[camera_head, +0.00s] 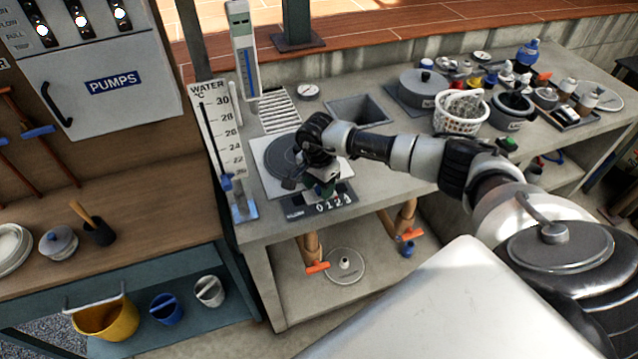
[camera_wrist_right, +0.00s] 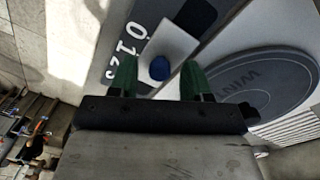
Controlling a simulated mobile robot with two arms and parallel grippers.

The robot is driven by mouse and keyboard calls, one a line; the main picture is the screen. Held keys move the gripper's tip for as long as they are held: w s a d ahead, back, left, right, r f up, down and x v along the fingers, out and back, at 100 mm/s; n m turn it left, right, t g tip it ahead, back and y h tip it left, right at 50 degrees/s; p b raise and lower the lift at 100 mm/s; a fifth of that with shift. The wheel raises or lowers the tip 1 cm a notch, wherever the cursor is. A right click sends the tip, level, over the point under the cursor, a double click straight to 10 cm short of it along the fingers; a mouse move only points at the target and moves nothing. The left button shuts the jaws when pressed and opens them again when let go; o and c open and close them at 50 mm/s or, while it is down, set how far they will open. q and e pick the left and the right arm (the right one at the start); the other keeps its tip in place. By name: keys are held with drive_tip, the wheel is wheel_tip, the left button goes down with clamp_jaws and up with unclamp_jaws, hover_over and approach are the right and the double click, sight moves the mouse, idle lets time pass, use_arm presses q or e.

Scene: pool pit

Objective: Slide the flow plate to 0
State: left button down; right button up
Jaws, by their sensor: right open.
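The flow plate (camera_wrist_right: 178,45) is a small white plate with a blue knob (camera_wrist_right: 159,68), seen in the right wrist view. It lies beside a dark scale panel (camera_wrist_right: 127,42) with white digits 0 to 3, which also shows in the head view (camera_head: 320,203). I cannot tell which digit the plate stands at. My right gripper (camera_wrist_right: 158,66) is open, its two green fingers on either side of the knob, with gaps visible. In the head view my right gripper (camera_head: 322,187) is over the panel's back edge and hides the plate. My left gripper is not in view.
A dark round lid (camera_wrist_right: 250,95) lies on a white board beside the scale. A water thermometer board (camera_head: 208,130) stands left of it. A sink (camera_head: 358,110), a basket (camera_head: 461,125) and pots stand further right. The counter's front edge is close to the scale.

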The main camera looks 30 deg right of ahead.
sight(299, 202)
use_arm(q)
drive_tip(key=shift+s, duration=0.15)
